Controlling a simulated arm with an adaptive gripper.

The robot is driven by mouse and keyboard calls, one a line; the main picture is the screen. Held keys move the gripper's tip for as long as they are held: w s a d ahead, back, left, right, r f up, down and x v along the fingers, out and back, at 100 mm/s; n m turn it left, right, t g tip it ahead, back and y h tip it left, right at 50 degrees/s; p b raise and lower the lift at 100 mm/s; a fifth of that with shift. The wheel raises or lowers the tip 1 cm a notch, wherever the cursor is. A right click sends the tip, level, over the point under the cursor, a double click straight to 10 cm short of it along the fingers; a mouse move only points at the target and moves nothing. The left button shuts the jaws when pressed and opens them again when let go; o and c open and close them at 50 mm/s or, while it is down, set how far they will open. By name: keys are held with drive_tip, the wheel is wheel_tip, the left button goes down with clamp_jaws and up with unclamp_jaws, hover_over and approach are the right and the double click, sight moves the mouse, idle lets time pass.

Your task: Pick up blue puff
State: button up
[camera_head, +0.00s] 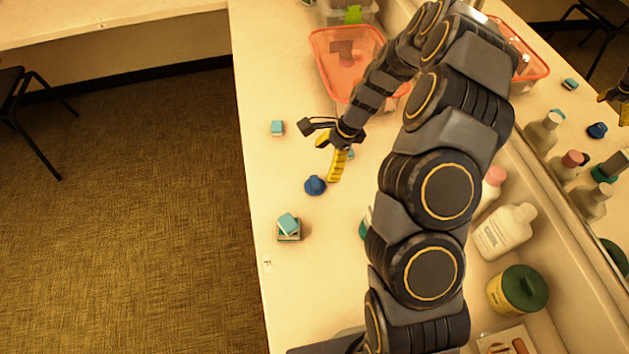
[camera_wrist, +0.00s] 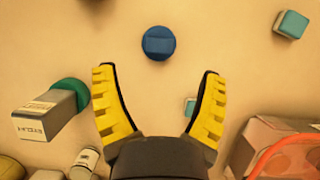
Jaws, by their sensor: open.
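The blue puff (camera_head: 315,185) is a small round blue piece with a raised top, lying on the pale counter. In the wrist view the blue puff (camera_wrist: 159,43) sits beyond the fingertips, near the middle between them. My gripper (camera_head: 331,160) is above the counter, slightly up and right of the puff in the head view. In the wrist view my gripper (camera_wrist: 155,73) has its two yellow fingers spread wide with nothing between them. The puff is apart from both fingers and fully visible.
A red-rimmed bin (camera_head: 320,62) stands behind my gripper. A white bottle (camera_head: 504,230) and a green-lidded jar (camera_head: 518,290) stand right, along the mirror.

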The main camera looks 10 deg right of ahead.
sight(316, 179)
drive_tip(key=x, duration=0.7)
drive_tip(key=shift+f, duration=0.4)
drive_tip(key=c, duration=0.9)
